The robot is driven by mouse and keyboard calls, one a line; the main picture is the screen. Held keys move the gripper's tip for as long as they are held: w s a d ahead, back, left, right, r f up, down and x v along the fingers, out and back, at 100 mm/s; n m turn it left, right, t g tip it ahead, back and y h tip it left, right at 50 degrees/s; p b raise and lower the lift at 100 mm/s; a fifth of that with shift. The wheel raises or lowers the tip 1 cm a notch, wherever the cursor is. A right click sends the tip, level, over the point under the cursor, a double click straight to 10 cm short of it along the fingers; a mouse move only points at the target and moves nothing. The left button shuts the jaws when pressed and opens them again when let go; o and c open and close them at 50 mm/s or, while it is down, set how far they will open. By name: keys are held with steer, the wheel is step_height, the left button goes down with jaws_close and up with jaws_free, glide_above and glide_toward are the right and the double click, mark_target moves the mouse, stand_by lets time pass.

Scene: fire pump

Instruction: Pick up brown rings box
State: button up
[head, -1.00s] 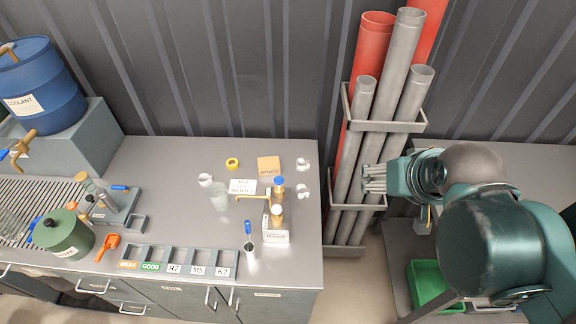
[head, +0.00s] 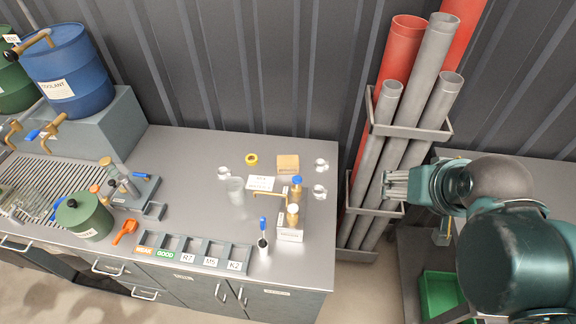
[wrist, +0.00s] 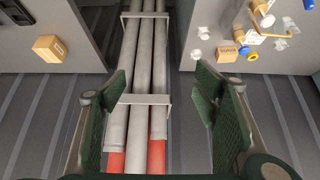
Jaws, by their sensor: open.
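A small brown box (head: 288,163) lies on the grey bench top, near its back right. It also shows in the wrist view (wrist: 228,53) at the upper right, with a label too small to read. A second brown box (wrist: 49,48) is on another surface at the upper left of the wrist view. I cannot tell from the labels which is the rings box. My gripper (head: 395,187) is to the right of the bench, in front of the pipes. In the wrist view its two green fingers (wrist: 160,88) are spread wide with nothing held between them.
A rack of grey and red pipes (head: 415,125) stands between the bench (head: 190,165) and a right-hand table. Near the bench box are a yellow ring (head: 252,159), a brass fitting with blue cap (head: 296,187), clear cups and a label card. A compartment tray (head: 195,252) lies at the bench front.

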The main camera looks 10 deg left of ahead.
steer(key=shift+c, duration=0.3)
steer(key=n+g+b, duration=0.5)
steer(key=n+g, duration=0.2)
steer(key=n, duration=1.3)
glide_above(289, 160)
steer(key=f, duration=2.7)
steer(key=shift+s+d, duration=0.15)
steer(key=shift+d, duration=0.2)
steer(key=shift+a+f, duration=0.4)
steer(key=shift+f, duration=0.1)
